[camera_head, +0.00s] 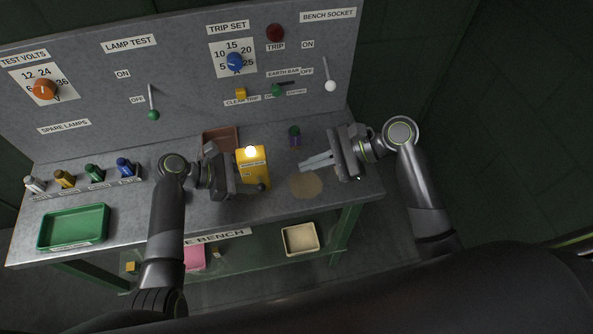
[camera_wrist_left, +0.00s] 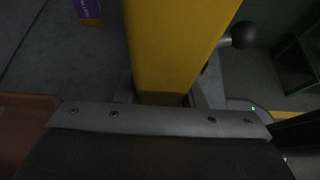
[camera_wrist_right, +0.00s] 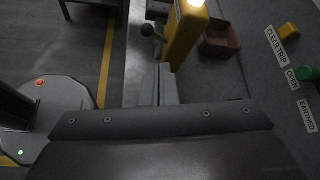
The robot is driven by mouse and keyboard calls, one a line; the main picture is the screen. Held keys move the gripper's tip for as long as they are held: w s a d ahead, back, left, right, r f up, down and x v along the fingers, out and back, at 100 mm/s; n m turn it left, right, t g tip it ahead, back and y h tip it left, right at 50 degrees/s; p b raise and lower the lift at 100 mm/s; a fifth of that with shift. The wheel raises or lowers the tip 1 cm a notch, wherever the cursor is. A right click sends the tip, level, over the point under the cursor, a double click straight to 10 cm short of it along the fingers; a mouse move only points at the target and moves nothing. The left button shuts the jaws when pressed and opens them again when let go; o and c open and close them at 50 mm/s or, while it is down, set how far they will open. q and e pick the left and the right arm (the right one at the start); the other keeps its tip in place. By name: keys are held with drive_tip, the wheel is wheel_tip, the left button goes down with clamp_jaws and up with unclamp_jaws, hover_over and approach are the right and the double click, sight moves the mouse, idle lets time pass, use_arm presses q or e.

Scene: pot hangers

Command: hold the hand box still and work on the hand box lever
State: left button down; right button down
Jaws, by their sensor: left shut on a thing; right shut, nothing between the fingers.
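The yellow hand box (camera_head: 253,166) stands on the bench with a lit white lamp (camera_head: 251,151) on top. Its lever ends in a dark ball knob (camera_head: 261,187) at the front; the knob also shows in the left wrist view (camera_wrist_left: 243,35) and the right wrist view (camera_wrist_right: 148,30). My left gripper (camera_head: 234,178) is shut on the hand box from its left side; the yellow body (camera_wrist_left: 172,45) fills the space between the fingers. My right gripper (camera_head: 304,163) is shut and empty, its fingers pointing left toward the box, apart from box and knob.
A brown tray (camera_head: 221,138) lies behind the box. Several spare lamps and a green tray (camera_head: 74,228) are at the left.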

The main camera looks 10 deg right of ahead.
drive_tip(key=shift+d+r, duration=0.35)
drive_tip(key=shift+d, duration=0.25)
use_arm(q)
drive_tip(key=c, duration=0.8)
unclamp_jaws()
drive_tip(key=shift+c, duration=0.2)
